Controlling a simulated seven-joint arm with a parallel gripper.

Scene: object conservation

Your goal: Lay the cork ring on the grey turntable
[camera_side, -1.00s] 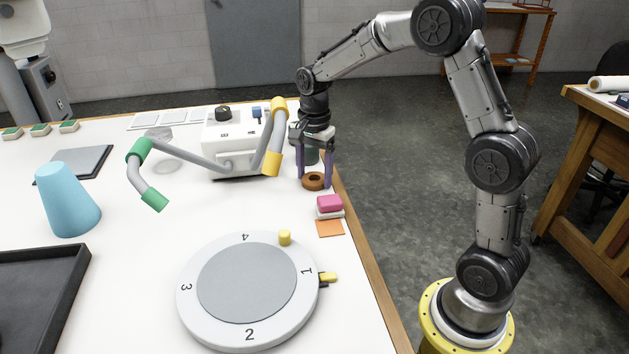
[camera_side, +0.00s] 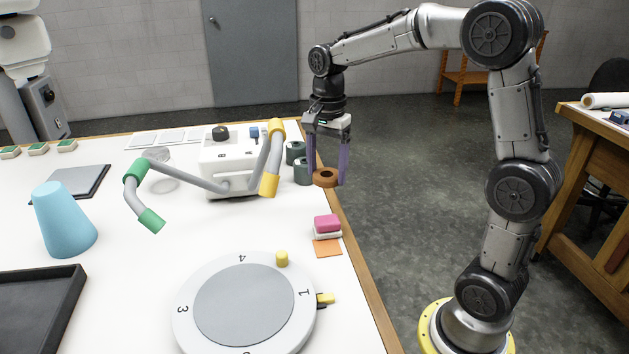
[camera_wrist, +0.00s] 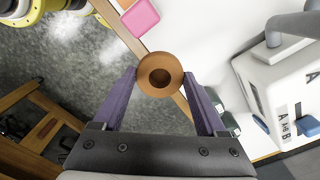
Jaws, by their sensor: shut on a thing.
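The cork ring (camera_side: 326,178) is brown with a dark hole in its middle. My gripper (camera_side: 326,174) is shut on it, with one purple finger on each side, and holds it in the air near the table's right edge. In the wrist view the cork ring (camera_wrist: 160,75) sits between the two fingertips. The grey turntable (camera_side: 245,305) lies at the front of the table, a grey disc inside a white rim with numbers. A yellow peg (camera_side: 282,258) stands on the rim, and nothing lies on the grey disc.
A pink and white block (camera_side: 327,226) and an orange square (camera_side: 327,248) lie between my gripper and the turntable. A white box (camera_side: 228,160) with bent grey tubes is to the left. Dark green cylinders (camera_side: 302,172) stand behind the ring. A blue cone (camera_side: 64,220) is far left.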

